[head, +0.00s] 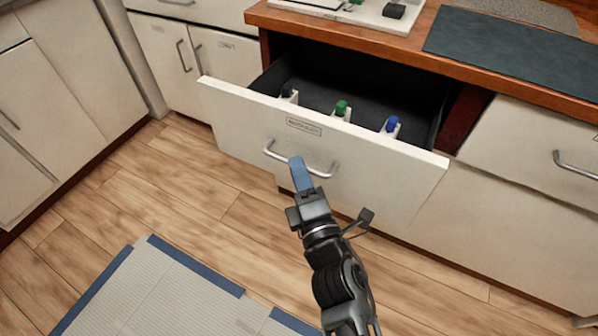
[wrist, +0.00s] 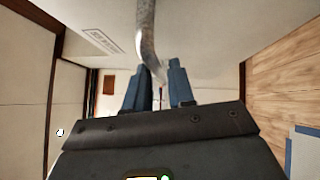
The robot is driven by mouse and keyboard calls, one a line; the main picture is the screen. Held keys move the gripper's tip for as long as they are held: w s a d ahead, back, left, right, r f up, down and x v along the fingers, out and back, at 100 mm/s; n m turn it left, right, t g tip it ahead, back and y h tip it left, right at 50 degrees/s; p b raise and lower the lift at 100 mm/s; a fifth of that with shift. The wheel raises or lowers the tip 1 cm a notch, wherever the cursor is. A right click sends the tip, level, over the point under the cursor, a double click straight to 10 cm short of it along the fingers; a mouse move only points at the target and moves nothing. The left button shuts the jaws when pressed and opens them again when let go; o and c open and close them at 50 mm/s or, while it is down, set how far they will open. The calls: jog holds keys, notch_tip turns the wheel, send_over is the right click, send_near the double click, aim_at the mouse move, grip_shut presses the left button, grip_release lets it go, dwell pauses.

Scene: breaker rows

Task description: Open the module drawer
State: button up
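The module drawer (head: 235,126) is pulled well out, with its dark interior showing. Its curved metal handle (head: 320,174) is on the white front below a small label (head: 304,127). My gripper (head: 298,165) is at the middle of this handle. Inside the drawer are small modules with a black, a green (head: 341,108) and a blue (head: 391,125) top.
A wooden counter (head: 430,48) above the drawer carries a white board (head: 370,14) and a dark mat (head: 510,60). Closed cabinets stand at left, and a closed drawer with a handle (head: 575,165) at right. A grey, blue-edged mat (head: 160,290) lies on the wood floor.

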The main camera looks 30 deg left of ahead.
jog(key=shift+o, duration=1.2)
jog(key=r+p+v, duration=0.1)
jog(key=v, duration=0.6)
jog(key=shift+s+d+f, duration=0.25)
jog(key=shift+d+f, duration=0.05)
jog(key=shift+f, duration=0.2)
